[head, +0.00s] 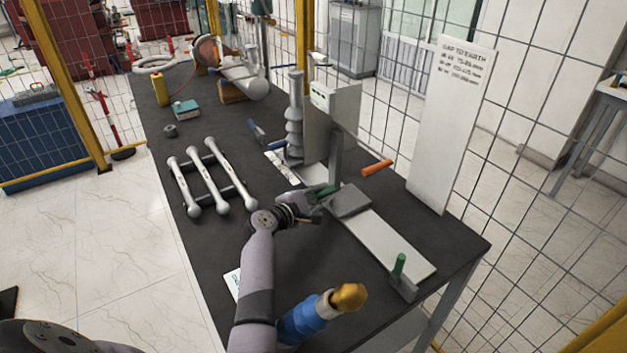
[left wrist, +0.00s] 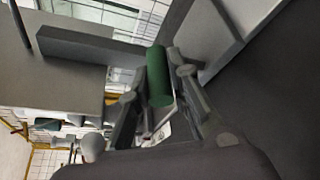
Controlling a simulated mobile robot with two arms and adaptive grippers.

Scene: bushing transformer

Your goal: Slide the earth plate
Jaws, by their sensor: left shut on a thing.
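The earth plate appears to be the flat grey plate (head: 350,201) on a long white base strip (head: 390,240). A green handle (head: 329,190) is at its left side. My left gripper (head: 316,197) reaches in from the left and is shut on this green handle. In the left wrist view the green handle (left wrist: 159,76) stands between the two fingers of the gripper (left wrist: 158,80). A grey post (head: 335,160) rises behind the plate. A second green handle (head: 399,263) on a grey block (head: 403,287) stands at the strip's near end. My right gripper is not in view.
A ribbed grey bushing (head: 294,125) and a grey box (head: 333,110) stand behind. An orange-handled tool (head: 377,167) lies right. A tall lettered panel (head: 450,130) stands at the table's right edge. Grey rods (head: 212,183) lie left. A blue, gold-tipped piece (head: 325,308) is near.

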